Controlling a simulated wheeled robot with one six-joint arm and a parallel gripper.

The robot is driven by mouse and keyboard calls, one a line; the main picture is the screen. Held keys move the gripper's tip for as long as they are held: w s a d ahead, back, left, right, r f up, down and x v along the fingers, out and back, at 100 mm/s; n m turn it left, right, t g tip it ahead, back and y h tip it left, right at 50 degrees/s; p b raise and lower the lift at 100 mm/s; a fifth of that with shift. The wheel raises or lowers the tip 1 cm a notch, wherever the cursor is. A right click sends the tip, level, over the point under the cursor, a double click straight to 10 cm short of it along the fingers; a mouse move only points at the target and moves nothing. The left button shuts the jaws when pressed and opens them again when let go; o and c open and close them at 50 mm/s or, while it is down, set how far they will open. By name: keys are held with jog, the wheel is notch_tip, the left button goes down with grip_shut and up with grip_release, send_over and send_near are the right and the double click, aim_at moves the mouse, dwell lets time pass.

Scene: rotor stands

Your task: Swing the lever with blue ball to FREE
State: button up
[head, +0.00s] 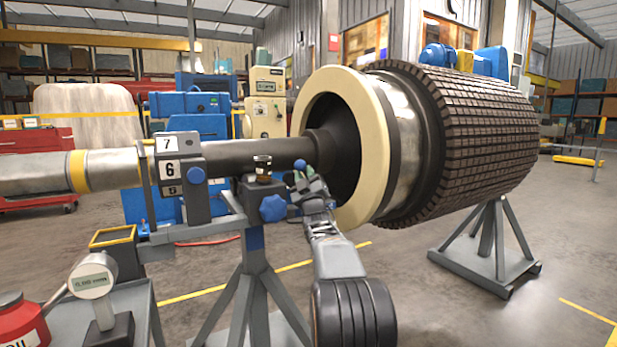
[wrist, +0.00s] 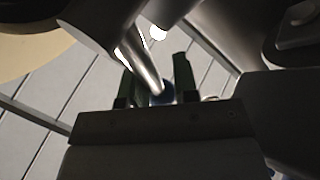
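The lever's blue ball (head: 300,164) shows in the head view beside the stand under the dark shaft, just above my gripper (head: 308,187). In the wrist view, a metal lever rod (wrist: 138,58) comes down from above and ends at the blue ball (wrist: 165,96). My gripper's two dark green fingers (wrist: 154,84) stand apart on either side of the ball, which looks close to the right one. The rod hides part of the left side, and contact is unclear. I see no readable FREE mark.
A blue star knob (head: 272,208) sits on the stand just left of my gripper. A number block (head: 168,172) showing 7, 6 and 5 is further left. The cream ring (head: 375,120) of the large rotor (head: 480,125) is close on the right. Open floor lies at the lower right.

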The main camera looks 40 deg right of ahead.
jog(key=shift+o, duration=1.2)
jog(key=shift+s+a+r, duration=0.1)
jog(key=shift+a+r, duration=0.25)
jog(key=shift+r, duration=0.25)
jog(key=shift+s+a+r, duration=0.1)
jog(key=shift+s+r, duration=0.05)
jog(key=shift+f, duration=0.2)
jog(key=shift+s+d+f, duration=0.1)
jog(key=shift+d+f, duration=0.1)
jog(key=shift+d, duration=0.1)
jog(key=v, duration=1.3)
jog(key=shift+s+f, duration=0.2)
jog(key=shift+a, duration=0.15)
